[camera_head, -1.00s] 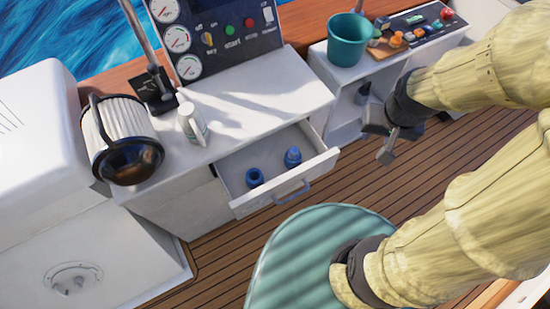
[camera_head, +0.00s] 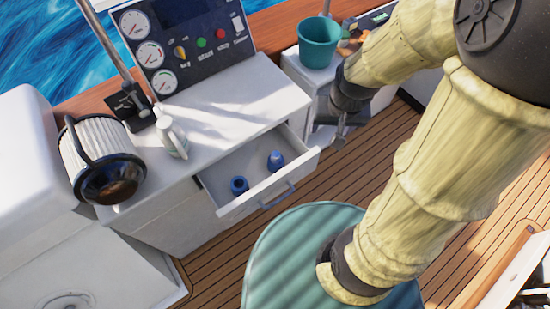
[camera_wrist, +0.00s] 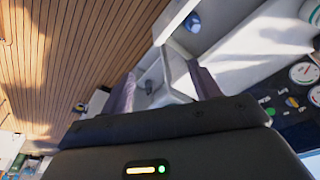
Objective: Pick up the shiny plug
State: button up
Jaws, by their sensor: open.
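Two small blue pieces lie in the open drawer (camera_head: 246,211) of the white cabinet. The left blue piece (camera_head: 239,185) has a dark hollow top; the right blue piece (camera_head: 276,160) is more solid. I cannot tell from gloss which is the shiny plug. My gripper (camera_head: 334,130) is right of the drawer, beyond its right corner, apart from both pieces. In the wrist view, the fingers of my gripper (camera_wrist: 162,72) are spread with nothing held. One blue piece (camera_wrist: 193,22) shows at the top there; the other is not clearly seen.
A teal bucket (camera_head: 318,45) stands on the right counter.

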jog(key=w+a+f+m+g, duration=0.2)
jog(key=w+a+f+m, duration=0.2)
jog(key=w+a+f, duration=0.25)
jog(key=m, duration=0.3)
send_over(276, 154)
notch_tip(276, 154, down, 10)
jog(key=r, duration=0.1)
jog(key=shift+s+d+f, duration=0.25)
jog(key=shift+d, duration=0.05)
jog(key=shift+f, duration=0.1)
notch_tip(276, 154, down, 12)
jog(key=shift+r, duration=0.25)
jog(key=shift+f, duration=0.25)
jog(key=shift+w+a+f+p, duration=0.1)
jog(key=shift+a+f+p, duration=0.05)
jog(key=shift+f, duration=1.15)
jog(key=shift+w+a+f+p, duration=0.1)
jog(key=shift+a+f+p, duration=0.05)
jog(key=shift+f, duration=1.15)
